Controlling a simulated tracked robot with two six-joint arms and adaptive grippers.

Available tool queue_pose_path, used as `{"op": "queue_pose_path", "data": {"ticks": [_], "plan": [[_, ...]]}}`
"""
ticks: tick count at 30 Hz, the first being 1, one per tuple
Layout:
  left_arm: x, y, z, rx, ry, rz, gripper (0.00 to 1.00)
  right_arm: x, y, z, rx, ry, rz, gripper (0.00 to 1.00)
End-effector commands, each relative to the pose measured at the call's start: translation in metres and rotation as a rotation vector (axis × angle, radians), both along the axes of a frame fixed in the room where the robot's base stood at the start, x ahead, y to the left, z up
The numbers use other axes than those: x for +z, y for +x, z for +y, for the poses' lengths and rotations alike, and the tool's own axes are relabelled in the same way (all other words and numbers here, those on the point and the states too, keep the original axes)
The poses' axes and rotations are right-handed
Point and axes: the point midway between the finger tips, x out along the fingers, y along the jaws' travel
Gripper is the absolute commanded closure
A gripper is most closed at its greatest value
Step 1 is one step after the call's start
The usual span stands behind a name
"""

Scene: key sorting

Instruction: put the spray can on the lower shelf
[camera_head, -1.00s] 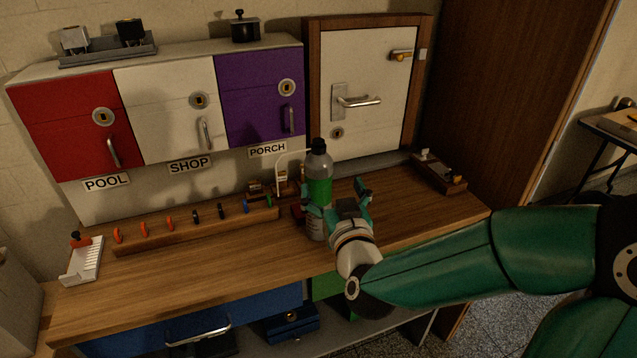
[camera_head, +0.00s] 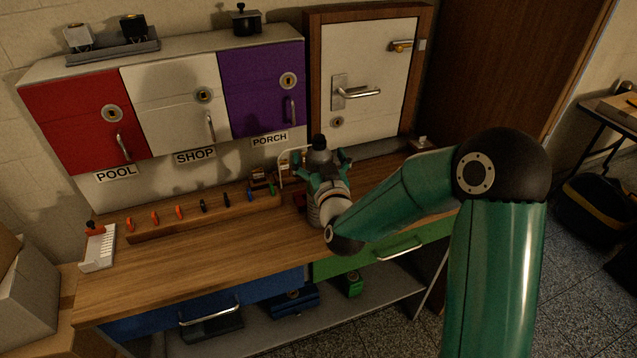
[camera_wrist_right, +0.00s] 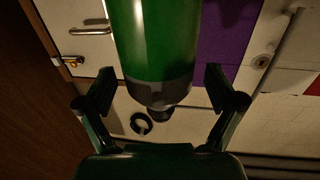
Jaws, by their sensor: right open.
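The spray can (camera_head: 319,143), with a dark cap and grey lower body, stands upright on the wooden workbench; my right gripper hides its middle. In the right wrist view its green body and dark top (camera_wrist_right: 155,45) appear upside down between the spread fingers. My right gripper (camera_head: 326,160) is open at the can's upper part, with a finger on either side; contact cannot be told. It also shows in the wrist view (camera_wrist_right: 158,88). The lower shelf (camera_head: 330,308) is a grey board under the bench. My left gripper is out of view.
A blue case (camera_head: 295,302) and a green case (camera_head: 354,284) stand on the lower shelf. A blue drawer (camera_head: 220,302) and a green drawer (camera_head: 350,262) hang above it. A key rack (camera_head: 150,233) lies left of the can. The bench front (camera_head: 200,262) is clear.

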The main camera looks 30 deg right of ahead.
Motion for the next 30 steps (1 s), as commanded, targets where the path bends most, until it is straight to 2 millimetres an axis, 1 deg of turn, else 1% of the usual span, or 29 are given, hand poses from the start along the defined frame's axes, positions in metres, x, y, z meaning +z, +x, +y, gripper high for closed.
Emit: {"op": "queue_pose_path", "data": {"ticks": [3, 8, 11, 12, 25, 30], "plan": [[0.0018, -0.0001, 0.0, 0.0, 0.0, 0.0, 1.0, -0.0003, 0.0039, -0.0019, 0.0, 0.0, 0.0, 0.07], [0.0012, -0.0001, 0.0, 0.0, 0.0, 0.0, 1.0, -0.0006, 0.0036, -0.0017, 0.0, 0.0, 0.0, 0.07], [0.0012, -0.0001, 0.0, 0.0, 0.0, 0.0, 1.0, -0.0005, 0.0035, -0.0017, 0.0, 0.0, 0.0, 0.22], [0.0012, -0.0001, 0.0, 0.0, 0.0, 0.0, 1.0, -0.0004, 0.0036, -0.0016, 0.0, 0.0, 0.0, 0.29], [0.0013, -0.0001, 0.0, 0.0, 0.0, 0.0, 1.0, -0.0003, 0.0034, -0.0014, 0.0, 0.0, 0.0, 1.0], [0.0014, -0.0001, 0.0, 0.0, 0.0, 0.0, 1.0, 0.0011, 0.0036, -0.0016, 0.0, -0.002, -0.004, 1.0]]}}
